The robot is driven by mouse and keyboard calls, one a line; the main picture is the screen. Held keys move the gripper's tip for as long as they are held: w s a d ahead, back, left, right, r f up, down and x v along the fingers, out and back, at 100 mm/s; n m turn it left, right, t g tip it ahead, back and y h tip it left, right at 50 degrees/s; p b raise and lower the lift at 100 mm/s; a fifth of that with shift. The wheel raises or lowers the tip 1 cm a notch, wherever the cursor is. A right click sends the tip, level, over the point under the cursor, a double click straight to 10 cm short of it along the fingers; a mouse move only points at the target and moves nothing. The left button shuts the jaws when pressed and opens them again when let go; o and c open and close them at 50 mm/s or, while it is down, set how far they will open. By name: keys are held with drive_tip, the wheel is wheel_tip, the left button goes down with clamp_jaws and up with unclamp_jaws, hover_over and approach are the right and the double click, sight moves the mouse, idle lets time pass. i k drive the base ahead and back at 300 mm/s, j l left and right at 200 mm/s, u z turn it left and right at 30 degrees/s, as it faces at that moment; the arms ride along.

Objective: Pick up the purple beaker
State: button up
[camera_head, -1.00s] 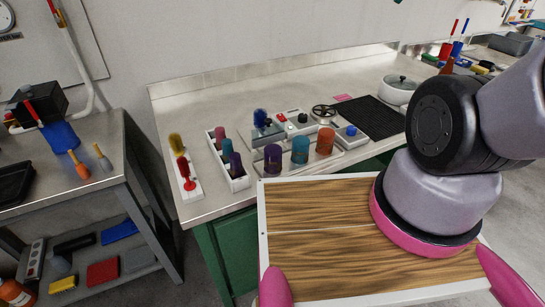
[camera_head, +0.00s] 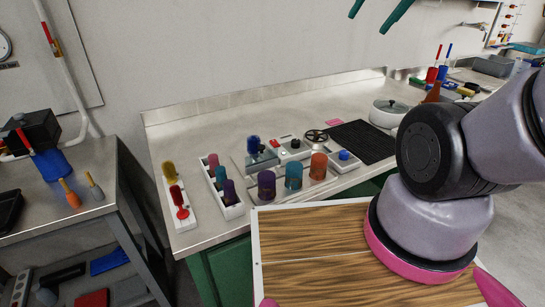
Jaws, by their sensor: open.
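The purple beaker (camera_head: 267,185) stands upright on a metal plate at the front of the bench, left of a teal beaker (camera_head: 293,176) and an orange beaker (camera_head: 318,166). It looks translucent and its front is unobstructed. My gripper (camera_head: 367,24) shows only as two teal fingers at the top edge. The fingers are apart with nothing between them, high in the picture and above and right of the purple beaker. The rest of my gripper is out of frame.
A white rack (camera_head: 233,211) with small coloured cylinders, one purple, stands left of the purple beaker. Farther left is a white tray (camera_head: 186,222) with brushes. Behind are a control box with a red button, a black mat (camera_head: 362,141) and a white pot (camera_head: 388,114).

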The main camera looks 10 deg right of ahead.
sight(267, 183)
drive_tip(key=k+l+u, duration=0.5)
drive_tip(key=u, duration=0.25)
